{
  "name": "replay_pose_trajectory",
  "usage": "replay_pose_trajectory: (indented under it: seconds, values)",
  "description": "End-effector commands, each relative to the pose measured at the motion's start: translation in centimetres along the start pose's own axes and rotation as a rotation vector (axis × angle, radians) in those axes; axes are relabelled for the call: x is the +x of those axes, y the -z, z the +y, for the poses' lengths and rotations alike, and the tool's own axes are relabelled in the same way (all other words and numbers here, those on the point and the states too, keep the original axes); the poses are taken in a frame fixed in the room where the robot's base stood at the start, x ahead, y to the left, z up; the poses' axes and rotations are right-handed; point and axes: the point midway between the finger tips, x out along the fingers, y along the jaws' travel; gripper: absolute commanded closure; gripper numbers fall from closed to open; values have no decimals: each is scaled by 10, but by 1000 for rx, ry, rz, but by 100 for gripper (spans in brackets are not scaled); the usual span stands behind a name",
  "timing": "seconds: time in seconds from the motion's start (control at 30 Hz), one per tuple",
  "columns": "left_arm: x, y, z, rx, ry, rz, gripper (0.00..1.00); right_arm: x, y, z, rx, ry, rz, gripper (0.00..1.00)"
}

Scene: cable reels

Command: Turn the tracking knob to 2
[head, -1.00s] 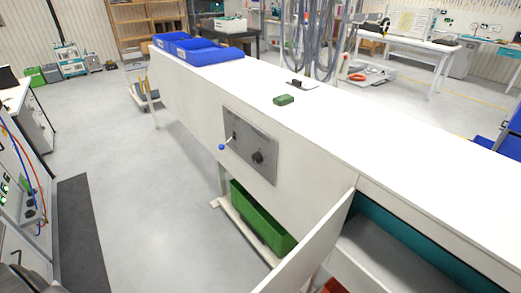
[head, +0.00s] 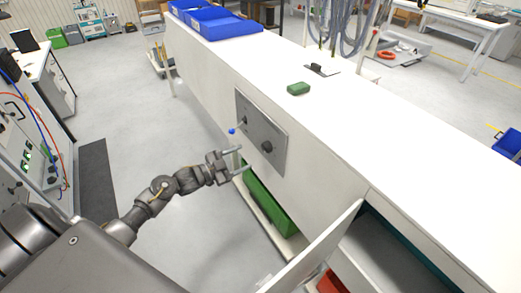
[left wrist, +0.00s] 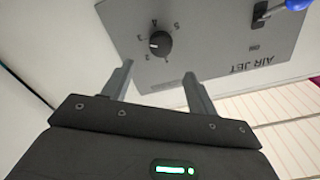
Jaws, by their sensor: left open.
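A black round knob (head: 266,147) sits on a grey panel (head: 262,127) on the side of the white bench. In the left wrist view the knob (left wrist: 160,43) is ringed by small numbers, and a pale mark shows on its left side; the exact setting is hard to read. The panel (left wrist: 215,60) bears the upside-down words "AIR JET" and "ON". My left gripper (head: 243,159) is open and empty, a little short of the panel, with its fingers (left wrist: 158,70) pointing toward the knob. The right gripper is not in view.
A switch with a blue-tipped lever (head: 232,131) sits beside the knob. An open white door (head: 318,250) sticks out at the lower right. A green bin (head: 270,200) stands below the panel. A green block (head: 299,88) and blue trays (head: 228,28) are on the bench.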

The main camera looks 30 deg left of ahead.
Motion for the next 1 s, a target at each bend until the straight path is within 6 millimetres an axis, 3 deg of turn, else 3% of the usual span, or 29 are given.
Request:
replay_pose_trajectory:
  seconds: [0.2, 0.43, 0.87, 1.0]
  values:
    - [42, -3, 1, -1, 4, 1, 42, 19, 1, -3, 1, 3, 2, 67]
    - [74, -3, 0, -1, 6, -2, 42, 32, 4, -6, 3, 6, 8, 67]
    - [86, -1, -1, 0, 4, -4, 42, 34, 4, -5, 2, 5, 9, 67]
    - [86, -2, -1, 0, 4, -4, 56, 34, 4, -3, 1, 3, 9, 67]
